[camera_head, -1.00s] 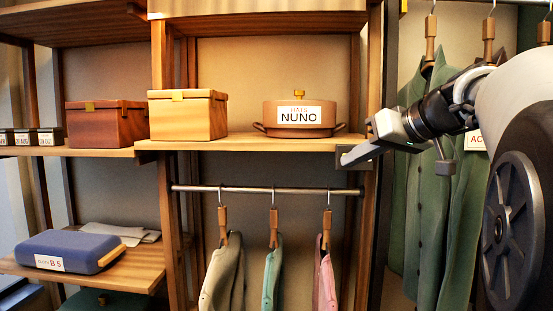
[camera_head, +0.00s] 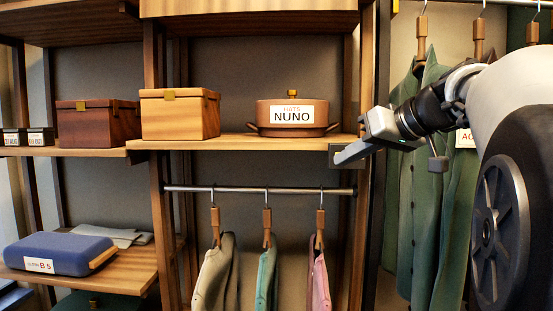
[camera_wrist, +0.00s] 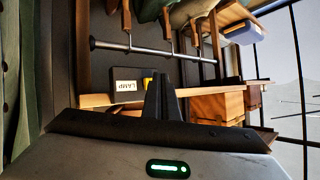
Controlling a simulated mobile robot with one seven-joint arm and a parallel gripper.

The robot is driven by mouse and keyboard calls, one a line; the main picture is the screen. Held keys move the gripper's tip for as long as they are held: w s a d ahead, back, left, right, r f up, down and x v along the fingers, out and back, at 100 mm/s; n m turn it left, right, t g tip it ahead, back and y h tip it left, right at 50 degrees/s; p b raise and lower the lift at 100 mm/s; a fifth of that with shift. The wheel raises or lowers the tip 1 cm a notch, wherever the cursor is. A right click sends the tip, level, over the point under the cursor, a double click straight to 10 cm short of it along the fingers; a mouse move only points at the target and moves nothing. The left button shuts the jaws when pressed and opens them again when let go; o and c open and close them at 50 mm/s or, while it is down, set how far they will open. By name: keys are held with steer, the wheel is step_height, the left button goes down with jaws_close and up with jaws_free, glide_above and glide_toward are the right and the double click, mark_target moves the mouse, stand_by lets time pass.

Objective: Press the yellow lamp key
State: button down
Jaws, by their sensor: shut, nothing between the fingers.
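The yellow lamp key (camera_wrist: 147,79) shows in the wrist view as a small yellow patch, partly hidden behind my fingers. It sits beside a white label reading LAMP (camera_wrist: 125,86) on a dark plate. My gripper (camera_wrist: 160,80) is shut and empty, its fingertips right by the key. I cannot tell whether they touch it. In the head view my gripper (camera_head: 338,155) is at the right end of the middle shelf (camera_head: 230,143), by the post, and the key is hidden there.
A brown pot labelled NUNO (camera_head: 292,117) stands on the shelf left of my gripper. A light wooden box (camera_head: 180,115) stands further left. Below, several garments hang from a metal rail (camera_head: 240,190). Green coats (camera_head: 425,190) hang right of the post, close to my arm.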

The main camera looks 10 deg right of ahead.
steer(key=s+a+b, duration=0.1)
steer(key=s+b, duration=0.2)
steer(key=s, duration=0.2)
steer(key=shift+s+a, duration=0.35)
steer(key=shift+s, duration=0.05)
